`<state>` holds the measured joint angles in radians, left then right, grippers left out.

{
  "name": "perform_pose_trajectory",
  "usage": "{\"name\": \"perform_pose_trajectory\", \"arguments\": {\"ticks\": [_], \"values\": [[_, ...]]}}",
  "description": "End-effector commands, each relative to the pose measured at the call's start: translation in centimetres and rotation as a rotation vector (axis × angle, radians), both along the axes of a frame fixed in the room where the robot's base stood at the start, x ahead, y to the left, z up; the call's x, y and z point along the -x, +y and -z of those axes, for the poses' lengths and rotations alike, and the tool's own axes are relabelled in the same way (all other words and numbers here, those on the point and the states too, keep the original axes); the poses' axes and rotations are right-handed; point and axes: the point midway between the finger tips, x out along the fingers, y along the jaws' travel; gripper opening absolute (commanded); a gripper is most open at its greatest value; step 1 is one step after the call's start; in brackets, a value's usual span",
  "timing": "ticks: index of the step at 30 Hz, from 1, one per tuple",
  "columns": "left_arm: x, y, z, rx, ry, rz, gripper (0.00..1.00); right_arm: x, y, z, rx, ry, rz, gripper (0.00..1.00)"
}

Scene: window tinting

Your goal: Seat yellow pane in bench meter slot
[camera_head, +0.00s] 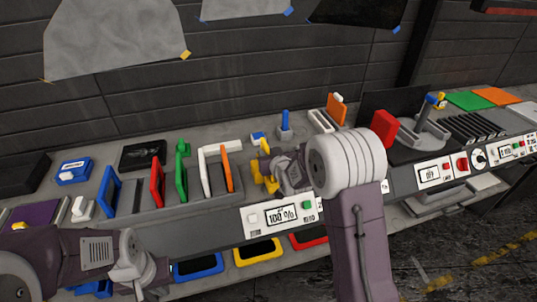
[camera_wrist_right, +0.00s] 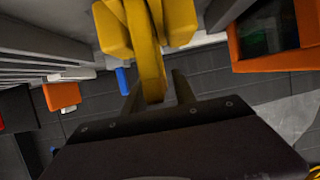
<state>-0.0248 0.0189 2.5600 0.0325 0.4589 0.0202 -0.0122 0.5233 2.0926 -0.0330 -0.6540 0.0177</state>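In the head view the gripper hangs over the bench, just behind the bench meter (camera_head: 285,215), whose display reads 100 %. The meter's slot is hidden by the gripper and arm, so I cannot tell whether the pane touches it. My left wrist (camera_head: 150,268) is low at the front left; its fingers cannot be made out.
An orange pane (camera_head: 226,168) and a white frame (camera_head: 206,170) stand close left of the right gripper. Red (camera_head: 157,182), green (camera_head: 181,170) and blue (camera_head: 110,190) panes stand further left. Coloured trays (camera_head: 258,252) line the front. A second meter (camera_head: 432,175) is at right.

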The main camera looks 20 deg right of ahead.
Motion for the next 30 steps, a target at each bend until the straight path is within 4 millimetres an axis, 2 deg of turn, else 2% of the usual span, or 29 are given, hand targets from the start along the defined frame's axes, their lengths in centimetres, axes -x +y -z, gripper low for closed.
{"name": "perform_pose_trajectory", "arguments": {"ticks": [8, 11, 14, 24, 30], "values": [[0.0, 0.0, -0.1, 0.0, 0.0, 0.0, 0.0, 0.0, 0.0, -0.1, 0.0, 0.0, 0.0, 0.36], [0.0, 0.0, -0.8, 0.0, 0.0, 0.0, 0.0, 0.0, 0.0, -0.8, 0.0, 0.0, 0.0, 0.36], [0.0, 0.0, -0.2, 0.0, 0.0, 0.0, 0.0, 1.4, -0.1, -1.1, 0.0, -0.003, 0.0, 0.36], [0.0, 0.0, 0.2, 0.0, 0.0, 0.0, 0.0, 8.5, -0.3, -3.9, -0.001, -0.003, 0.001, 0.36], [0.0, 0.0, 0.2, 0.0, 0.0, 0.0, 0.0, 10.8, -0.4, -4.8, -0.001, -0.001, 0.001, 0.36]]}}
